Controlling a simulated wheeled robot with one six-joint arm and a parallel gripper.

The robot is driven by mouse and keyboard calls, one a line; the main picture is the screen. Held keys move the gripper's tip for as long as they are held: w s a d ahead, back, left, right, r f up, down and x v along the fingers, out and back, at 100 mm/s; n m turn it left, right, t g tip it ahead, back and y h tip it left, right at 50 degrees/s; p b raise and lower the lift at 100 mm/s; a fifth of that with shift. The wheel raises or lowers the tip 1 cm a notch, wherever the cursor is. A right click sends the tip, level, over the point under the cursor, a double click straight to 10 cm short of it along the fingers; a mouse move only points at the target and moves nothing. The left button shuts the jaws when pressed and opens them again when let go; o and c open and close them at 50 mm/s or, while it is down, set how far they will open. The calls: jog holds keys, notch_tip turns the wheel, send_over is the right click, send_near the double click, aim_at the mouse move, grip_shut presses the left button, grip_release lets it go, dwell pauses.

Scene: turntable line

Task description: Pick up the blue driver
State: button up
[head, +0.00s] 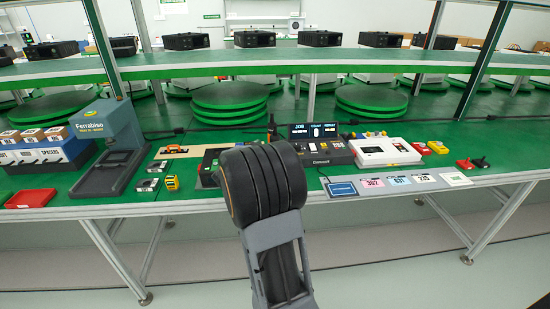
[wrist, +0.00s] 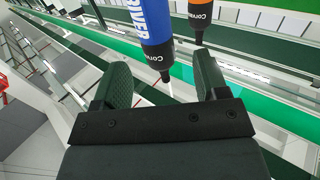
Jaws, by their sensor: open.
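The blue driver (wrist: 155,30) shows in the wrist view, with white lettering, a black lower collar and a thin bit pointing down. It hangs at the top of the picture, cut off by the edge. My gripper (wrist: 165,72) is open, one finger on each side of the bit, with the blue body beyond the fingertips. No contact is visible. An orange driver (wrist: 200,14) with a black collar hangs just to its right. In the head view my arm blocks the middle, and I cannot make out the blue driver or my fingers there.
The green workbench (head: 235,186) holds a grey Ferrabiso machine (head: 105,125), a red tray (head: 31,199), a black console with displays (head: 322,152) and a white box (head: 384,152). Label cards lie at the front right. A raised green shelf (head: 300,58) with black devices runs behind.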

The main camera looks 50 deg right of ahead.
jog(key=shift+w+d, duration=0.2)
jog(key=shift+d, duration=0.95)
jog(key=shift+w+d, duration=0.2)
jog(key=shift+d, duration=1)
jog(key=shift+w+d, duration=0.2)
jog(key=shift+d, duration=0.95)
grip_shut()
jog(key=shift+r, duration=0.1)
